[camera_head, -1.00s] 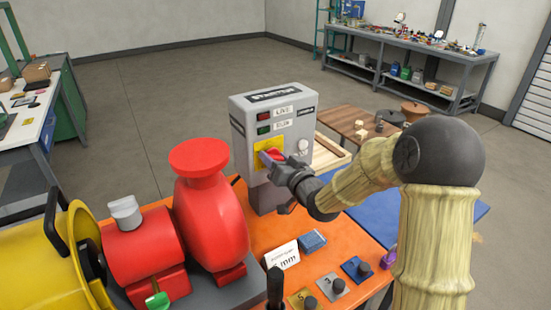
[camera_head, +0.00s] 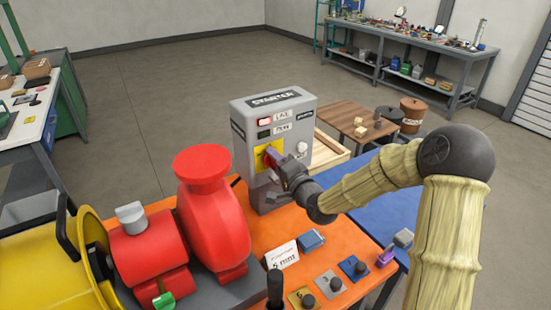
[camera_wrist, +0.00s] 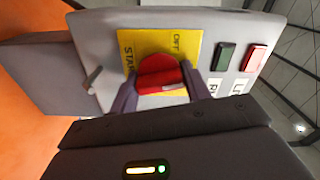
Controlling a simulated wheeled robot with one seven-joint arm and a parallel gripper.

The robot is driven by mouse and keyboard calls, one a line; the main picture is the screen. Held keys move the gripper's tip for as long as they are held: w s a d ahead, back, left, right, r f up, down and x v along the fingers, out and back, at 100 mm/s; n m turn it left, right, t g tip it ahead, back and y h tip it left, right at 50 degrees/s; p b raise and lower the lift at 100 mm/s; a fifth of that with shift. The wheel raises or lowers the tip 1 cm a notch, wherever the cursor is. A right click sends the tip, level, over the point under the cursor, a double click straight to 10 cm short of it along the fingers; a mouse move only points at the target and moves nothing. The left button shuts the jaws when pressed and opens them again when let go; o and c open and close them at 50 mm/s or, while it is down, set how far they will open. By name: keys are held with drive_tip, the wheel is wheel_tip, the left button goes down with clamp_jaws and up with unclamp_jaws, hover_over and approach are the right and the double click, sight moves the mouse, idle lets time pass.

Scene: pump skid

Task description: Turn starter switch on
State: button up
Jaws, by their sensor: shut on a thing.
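The grey starter box (camera_head: 240,150) stands upright on the orange bench top, with a LIVE lamp (camera_head: 264,121) above a RUN lamp (camera_head: 264,134). On its front, a yellow plate (camera_head: 258,161) carries the red switch knob (camera_wrist: 160,70), mostly hidden by my gripper (camera_head: 272,160) in the head view. In the wrist view, the plate (camera_wrist: 134,40) reads START at the left and OFF at the upper right. My gripper (camera_wrist: 160,88) is shut on the red knob, one finger on each side. A pale mark on the knob lies toward its lower right in that view.
A red pump (camera_head: 215,215) stands close to the left of the box. A small grey lever (camera_wrist: 94,78) sticks out beside the plate. Numbered tags with black knobs (camera_head: 330,283) and a white card (camera_head: 281,255) lie in front. A wooden table (camera_head: 350,118) stands behind.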

drive_tip(key=shift+m+p, duration=0.5)
drive_tip(key=shift+m, duration=0.8)
drive_tip(key=o, duration=1)
drive_tip(key=shift+d, duration=0.1)
drive_tip(key=shift+c, duration=0.2)
drive_tip(key=b+v, duration=1)
drive_tip(key=v, duration=0.7)
drive_tip(key=shift+b, duration=0.3)
drive_tip(key=shift+s+d, duration=0.1)
drive_tip(key=shift+s, duration=0.05)
